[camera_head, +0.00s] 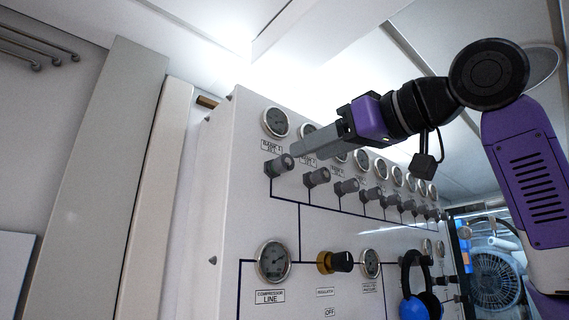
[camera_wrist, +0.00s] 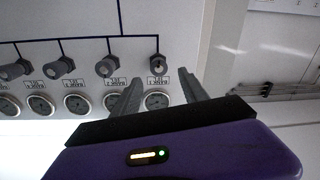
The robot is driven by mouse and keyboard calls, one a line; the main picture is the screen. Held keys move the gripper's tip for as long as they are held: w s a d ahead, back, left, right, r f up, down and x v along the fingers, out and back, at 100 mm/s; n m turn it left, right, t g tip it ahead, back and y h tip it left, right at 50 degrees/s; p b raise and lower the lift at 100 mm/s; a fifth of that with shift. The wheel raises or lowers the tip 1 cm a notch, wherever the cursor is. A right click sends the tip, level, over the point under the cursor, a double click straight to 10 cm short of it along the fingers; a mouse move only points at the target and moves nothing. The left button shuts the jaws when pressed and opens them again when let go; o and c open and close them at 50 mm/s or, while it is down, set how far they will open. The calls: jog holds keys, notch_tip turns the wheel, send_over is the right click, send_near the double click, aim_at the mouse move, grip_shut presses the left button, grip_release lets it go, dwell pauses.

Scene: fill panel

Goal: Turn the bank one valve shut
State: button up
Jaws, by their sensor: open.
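The bank one valve (camera_head: 279,166) is a grey knob at the left end of a row on the white panel, under its label and gauge. It also shows in the wrist view (camera_wrist: 158,62), where the picture is upside down. My gripper (camera_head: 296,149) is open and empty, with its grey fingers pointing at this valve. In the wrist view the fingertips (camera_wrist: 160,78) spread to either side of the valve in the picture. I cannot tell how far the tips are from the knob, and no contact is clear.
The panel (camera_head: 225,205) carries several more valves (camera_head: 318,177) and gauges to the right. Below are a compressor line gauge (camera_head: 274,262), a brass and black regulator knob (camera_head: 335,262) and blue-black ear defenders (camera_head: 420,300). A blue fan (camera_head: 495,280) stands at the far right.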

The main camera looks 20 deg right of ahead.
aim_at(288, 163)
jog(key=p+x, duration=0.3)
jog(key=x, duration=0.4)
jog(key=shift+w+f, duration=0.1)
jog(key=shift+w, duration=0.3)
grip_shut()
